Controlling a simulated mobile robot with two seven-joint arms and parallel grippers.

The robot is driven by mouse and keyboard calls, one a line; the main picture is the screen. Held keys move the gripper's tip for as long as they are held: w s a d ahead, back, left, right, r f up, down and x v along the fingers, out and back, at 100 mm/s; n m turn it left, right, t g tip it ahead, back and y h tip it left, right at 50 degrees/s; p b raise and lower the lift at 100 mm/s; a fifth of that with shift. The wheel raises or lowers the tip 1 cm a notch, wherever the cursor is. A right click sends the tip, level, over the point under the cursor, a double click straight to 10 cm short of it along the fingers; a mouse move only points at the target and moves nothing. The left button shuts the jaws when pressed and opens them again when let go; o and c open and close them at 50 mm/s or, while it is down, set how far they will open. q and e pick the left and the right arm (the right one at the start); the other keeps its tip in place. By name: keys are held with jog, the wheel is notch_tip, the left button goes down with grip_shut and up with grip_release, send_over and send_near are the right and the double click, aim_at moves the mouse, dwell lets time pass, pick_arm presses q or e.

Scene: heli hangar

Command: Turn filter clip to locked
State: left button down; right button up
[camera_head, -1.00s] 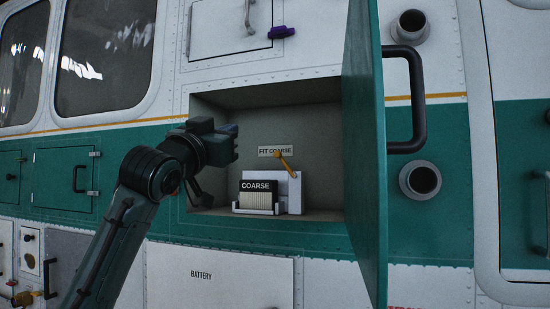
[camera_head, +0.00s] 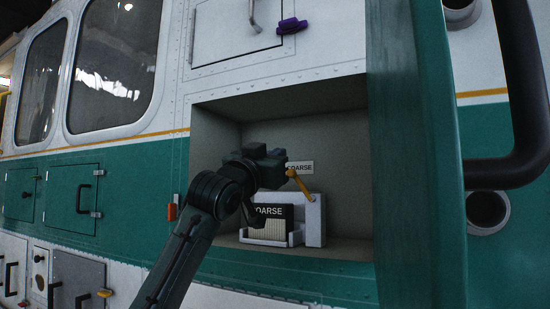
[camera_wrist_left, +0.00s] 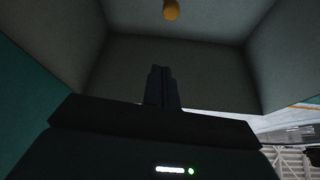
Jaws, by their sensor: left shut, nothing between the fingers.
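The yellow filter clip (camera_head: 299,183) is a short lever that slants up and to the left in the head view. It sits at the top of a white filter holder (camera_head: 315,220) inside the open bay. A filter block labelled COARSE (camera_head: 274,226) stands in the holder, partly hidden by my left arm. My left gripper (camera_head: 280,162) is just left of the clip's upper end; I cannot tell if they touch. In the left wrist view its fingers (camera_wrist_left: 163,86) are together and empty, and a yellow rounded end (camera_wrist_left: 171,10) shows at the top edge. My right gripper is not in view.
A label (camera_head: 300,167) on the bay's back wall is partly covered by my gripper. A purple latch (camera_head: 291,25) sits above the bay.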

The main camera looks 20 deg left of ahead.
pick_arm(q)
notch_tip(320, 180, up, 3)
jog(key=p, duration=0.3)
send_over(301, 186)
jog(key=s+a, duration=0.2)
jog(key=s, duration=0.1)
jog(key=shift+a+f+b, duration=0.15)
jog(key=shift+f, duration=0.95)
jog(key=shift+a+f+b, duration=0.1)
jog(key=shift+f+b, duration=0.05)
jog(key=shift+f, duration=0.95)
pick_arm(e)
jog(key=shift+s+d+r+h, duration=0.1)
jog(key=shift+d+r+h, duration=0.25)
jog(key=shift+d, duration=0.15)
pick_arm(q)
jog(key=shift+a, duration=0.1)
